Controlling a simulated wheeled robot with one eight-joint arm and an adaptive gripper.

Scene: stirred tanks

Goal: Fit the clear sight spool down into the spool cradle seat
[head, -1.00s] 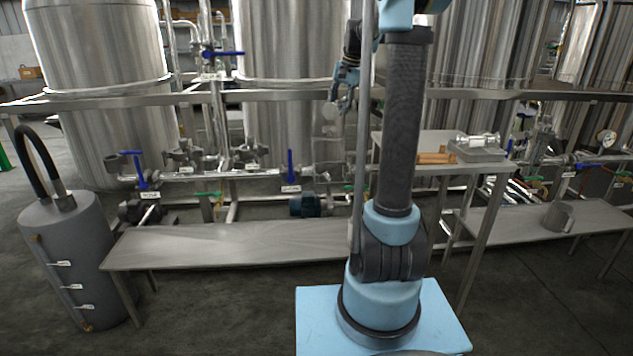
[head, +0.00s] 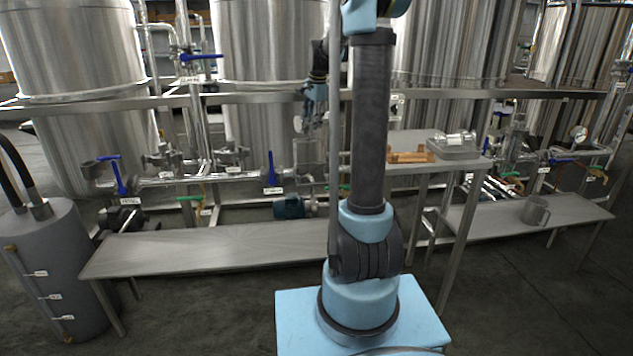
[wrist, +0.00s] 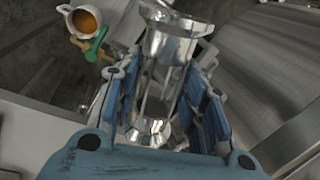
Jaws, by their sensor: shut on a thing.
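The sight spool (wrist: 165,75), clear with bright metal flanges and thin rods, is held between the blue fingers of my gripper (wrist: 168,105) in the wrist view. One flange points away from the gripper. In the head view my gripper (head: 314,98) is high in front of the tanks, left of my arm column. A pale round end of the spool (head: 299,124) shows beside it. A grey bracket-like frame (head: 308,155) stands below it at the pipe line. I cannot tell whether this frame is the cradle seat. The spool and the frame look apart.
A low bench (head: 200,248) and pipework with blue-handled valves (head: 270,170) lie around. A cup-like opening (wrist: 86,22) shows in the wrist view.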

